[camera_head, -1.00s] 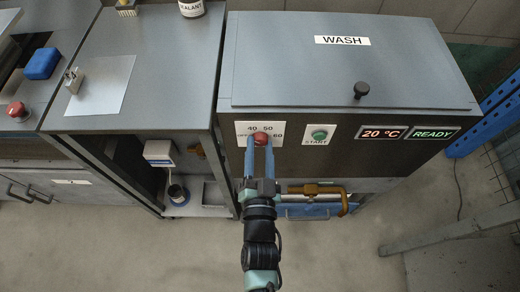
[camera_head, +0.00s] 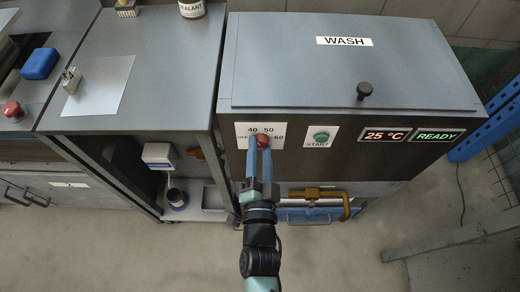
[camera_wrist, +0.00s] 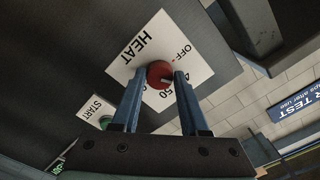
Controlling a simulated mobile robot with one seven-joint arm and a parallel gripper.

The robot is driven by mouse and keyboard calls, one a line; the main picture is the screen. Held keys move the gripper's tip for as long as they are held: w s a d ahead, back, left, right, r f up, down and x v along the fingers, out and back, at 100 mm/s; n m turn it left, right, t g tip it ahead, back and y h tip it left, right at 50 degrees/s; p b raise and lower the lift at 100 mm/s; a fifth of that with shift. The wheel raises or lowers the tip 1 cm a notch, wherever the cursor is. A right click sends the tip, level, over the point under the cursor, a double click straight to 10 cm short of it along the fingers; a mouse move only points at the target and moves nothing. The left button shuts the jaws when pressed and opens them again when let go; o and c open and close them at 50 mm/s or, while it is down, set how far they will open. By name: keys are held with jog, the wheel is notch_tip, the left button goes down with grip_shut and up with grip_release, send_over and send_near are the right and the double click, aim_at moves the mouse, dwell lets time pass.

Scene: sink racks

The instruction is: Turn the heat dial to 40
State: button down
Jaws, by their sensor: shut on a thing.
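The red heat dial (camera_head: 262,140) sits on a white plate (camera_head: 244,128) on the front of the WASH machine. In the wrist view the dial (camera_wrist: 160,74) shows between the fingertips, with HEAT printed on the plate. My gripper (camera_head: 260,148) reaches up from below with its blue fingers shut on the dial; it also shows in the wrist view (camera_wrist: 158,82). The fingers cover part of the scale and the dial's pointer is hard to make out. The display (camera_head: 385,135) reads 25 °C.
A green START button (camera_head: 321,136) is right of the dial, and a READY display (camera_head: 436,135) is farther right. A brass-coloured handle (camera_head: 322,195) juts out below the panel. The worktop (camera_head: 160,60) stands at the left.

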jog(key=shift+c, duration=2.1)
grip_release()
jog(key=shift+s, duration=0.1)
jog(key=s, duration=1.2)
jog(key=shift+s, duration=0.35)
